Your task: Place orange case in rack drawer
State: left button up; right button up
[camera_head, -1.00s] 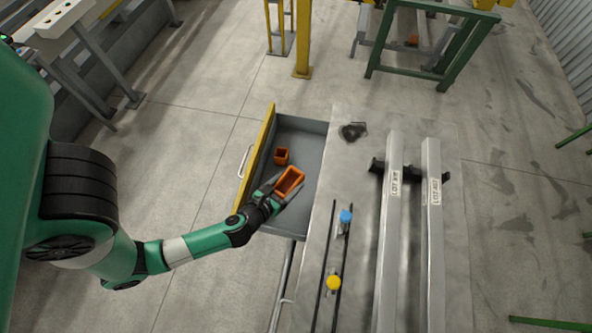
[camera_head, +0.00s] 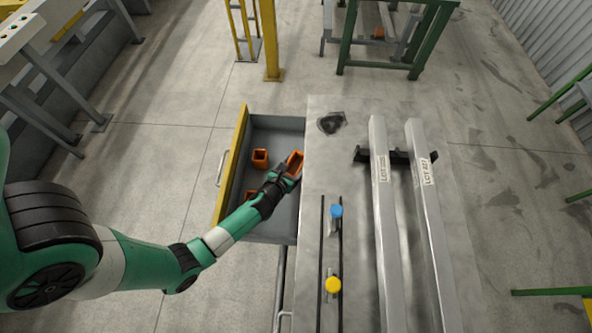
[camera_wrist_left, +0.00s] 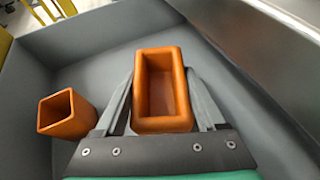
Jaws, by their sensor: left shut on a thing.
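My left gripper (camera_head: 286,172) is shut on an open-topped orange case (camera_head: 295,160), over the right side of the open drawer (camera_head: 286,123). In the left wrist view the gripper's two fingers (camera_wrist_left: 160,88) flank the long sides of the held case (camera_wrist_left: 161,112). I cannot tell whether its base touches the drawer floor. Another orange case (camera_head: 260,157) stands in the drawer to the left. A further one (camera_head: 249,196) shows beside my left forearm, partly hidden by it. My right gripper is not in view.
The drawer's yellow front (camera_head: 231,165) and handle are at its left. The metal table (camera_head: 330,170) borders it on the right, with a blue knob (camera_head: 336,211), a yellow knob (camera_head: 333,285) and two long bars (camera_head: 381,215). Drawer floor between the cases is bare.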

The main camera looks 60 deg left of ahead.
aim_at(294, 171)
pick_arm(q)
jog(key=f+b, duration=0.3)
jog(key=f, duration=0.1)
jog(key=shift+w+a+f, duration=0.1)
jog(key=shift+w+a, duration=0.1)
jog(key=shift+w, duration=0.15)
jog(key=shift+s+r, duration=0.1)
jog(key=shift+r, duration=0.1)
jog(key=shift+f, duration=0.15)
jog(key=o, duration=1.4)
jog(key=shift+o, duration=0.2)
jog(key=shift+r, duration=0.3)
jog(key=p+v, duration=0.3)
jog(key=v, duration=0.9)
jog(key=shift+f+p, duration=0.2)
jog(key=shift+p, duration=0.1)
